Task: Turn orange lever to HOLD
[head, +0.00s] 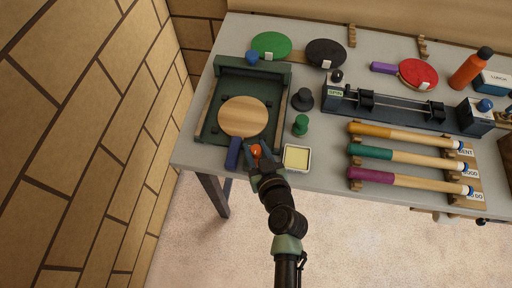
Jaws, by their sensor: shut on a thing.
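A dark green frame or tray (209,128) lies on the left end of the table with a bare wood paddle (242,117) in it; the paddle's blue handle points to the front. The orange lever (256,151) shows as a small orange knob at the frame's front right corner. My gripper (257,160) is shut on the orange lever, reaching in from the front edge, and hides most of it. No HOLD mark can be read in the head view.
A shallow cream dish (297,158) stands just right of my gripper. A green peg (300,125) and a dark knob (302,99) stand behind it. A rack of handled bats (405,139) fills the right. A brick wall (90,130) bounds the left.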

